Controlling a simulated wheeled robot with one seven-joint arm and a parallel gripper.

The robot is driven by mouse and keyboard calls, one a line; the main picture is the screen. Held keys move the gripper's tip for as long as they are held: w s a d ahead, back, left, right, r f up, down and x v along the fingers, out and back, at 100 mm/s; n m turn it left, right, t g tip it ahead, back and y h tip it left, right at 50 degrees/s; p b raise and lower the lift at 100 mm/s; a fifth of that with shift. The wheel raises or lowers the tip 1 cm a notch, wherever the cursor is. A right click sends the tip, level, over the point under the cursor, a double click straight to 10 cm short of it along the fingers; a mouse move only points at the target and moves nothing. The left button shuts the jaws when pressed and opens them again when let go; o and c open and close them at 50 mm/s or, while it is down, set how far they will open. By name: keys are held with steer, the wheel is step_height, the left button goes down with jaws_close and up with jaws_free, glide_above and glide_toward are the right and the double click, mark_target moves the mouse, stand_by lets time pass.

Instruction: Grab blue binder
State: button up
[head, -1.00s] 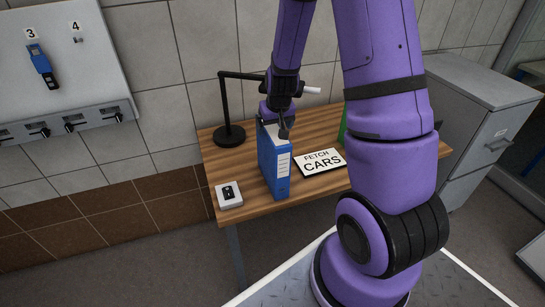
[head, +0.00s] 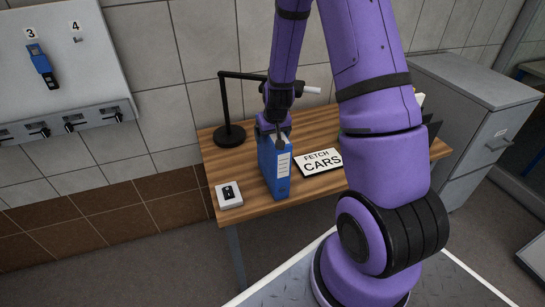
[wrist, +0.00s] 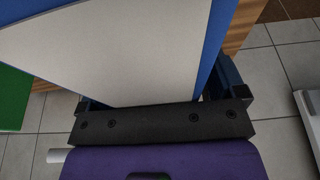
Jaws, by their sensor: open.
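The blue binder (head: 275,170) stands upright on the wooden table, its labelled spine facing my body. My gripper (head: 277,133) is right over the top of the binder, pointing down. In the wrist view the binder (wrist: 212,40) with its pale inner face fills the space between the two fingers of my gripper (wrist: 165,98). The fingers are apart, one on each side of it. Whether either finger touches the binder I cannot tell.
On the wooden table (head: 245,203) are a black lamp (head: 229,133), a white switch box (head: 229,195) and a "FETCH CARS" sign (head: 318,160) close to the binder. A grey cabinet (head: 470,100) stands at the right. A tool panel (head: 75,60) hangs at the left.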

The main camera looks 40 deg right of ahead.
steer(key=shift+f, duration=0.1)
steer(key=shift+c, duration=0.2)
jaws_close()
